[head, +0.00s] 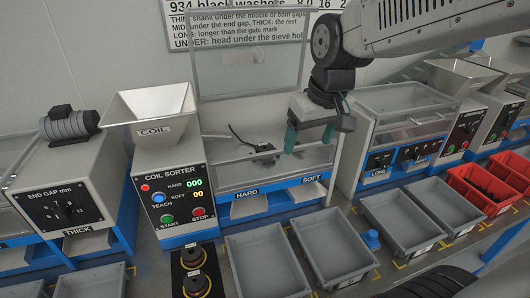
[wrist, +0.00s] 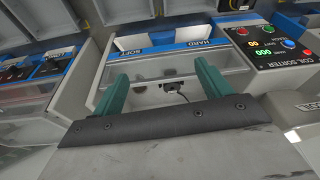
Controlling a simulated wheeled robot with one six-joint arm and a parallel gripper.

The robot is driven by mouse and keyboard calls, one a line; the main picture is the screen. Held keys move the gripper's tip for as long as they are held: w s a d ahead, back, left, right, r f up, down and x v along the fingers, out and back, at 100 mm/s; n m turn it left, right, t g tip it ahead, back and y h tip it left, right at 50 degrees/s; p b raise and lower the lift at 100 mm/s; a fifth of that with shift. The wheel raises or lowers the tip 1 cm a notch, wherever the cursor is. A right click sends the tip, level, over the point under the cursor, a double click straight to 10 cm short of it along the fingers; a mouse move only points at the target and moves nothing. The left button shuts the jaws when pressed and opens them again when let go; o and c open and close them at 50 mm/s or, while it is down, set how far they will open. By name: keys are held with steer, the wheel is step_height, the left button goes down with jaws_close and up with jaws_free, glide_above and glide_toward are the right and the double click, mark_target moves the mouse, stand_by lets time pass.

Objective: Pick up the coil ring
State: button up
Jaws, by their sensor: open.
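My gripper (head: 309,138) hangs over the clear-walled compartment of the coil sorter (head: 178,200), its two teal fingers apart with nothing between them. The fingers also show in the wrist view (wrist: 163,78). Two dark round ring-like pieces, a rear one (head: 191,257) and a front one (head: 195,284), sit on a black strip before the sorter, each with a small label too small to read. I cannot tell for sure which thing is the coil ring. They are well left of and nearer than my gripper. A small dark device (head: 262,148) sits inside the compartment; it shows in the wrist view (wrist: 175,87).
The COIL hopper (head: 150,112) rises left of my gripper, and a raised clear lid (head: 250,55) stands behind. HARD (head: 247,207) and SOFT (head: 307,194) chutes face empty grey bins (head: 232,262). Red bins (head: 450,178) with dark contents stand right.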

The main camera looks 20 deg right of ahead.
steer(key=n+t, duration=0.1)
steer(key=t, duration=0.1)
glide_toward(264, 147)
steer(key=x, duration=0.8)
steer(key=shift+w+d+f, duration=0.1)
steer(key=shift+w+f, duration=0.1)
steer(key=c, duration=1.2)
